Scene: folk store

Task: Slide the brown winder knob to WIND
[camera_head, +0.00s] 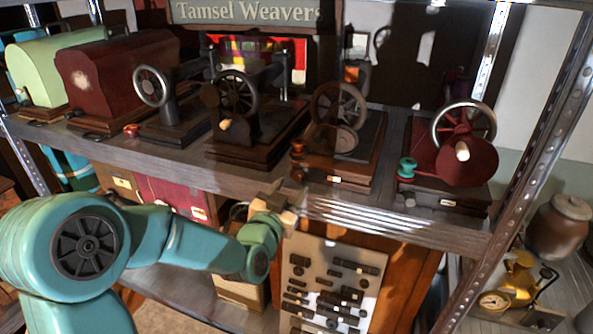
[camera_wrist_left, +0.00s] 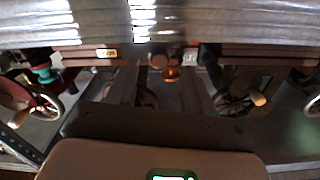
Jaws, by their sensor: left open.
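The brown winder (camera_head: 345,132) stands on the shelf with a spoked wheel and a dark wooden base. An orange-brown spool-shaped knob (camera_head: 298,148) is at its front left corner; this knob also shows in the left wrist view (camera_wrist_left: 172,72), which looks upside down. A small pale label (camera_head: 334,179) is on the base front; its lettering is too small to read. My left gripper (camera_head: 291,208) is open and empty, in front of and below the shelf edge, apart from the knob. Its fingers (camera_wrist_left: 160,70) show on either side of the knob in the wrist view. My right gripper is out of view.
A red winder with a green spool (camera_head: 406,168) stands to the right, and a black winder (camera_head: 240,110) to the left. The grey shelf edge (camera_head: 390,213) runs below them. A board of dark parts (camera_head: 330,285) stands beneath. A metal post (camera_head: 520,160) is at right.

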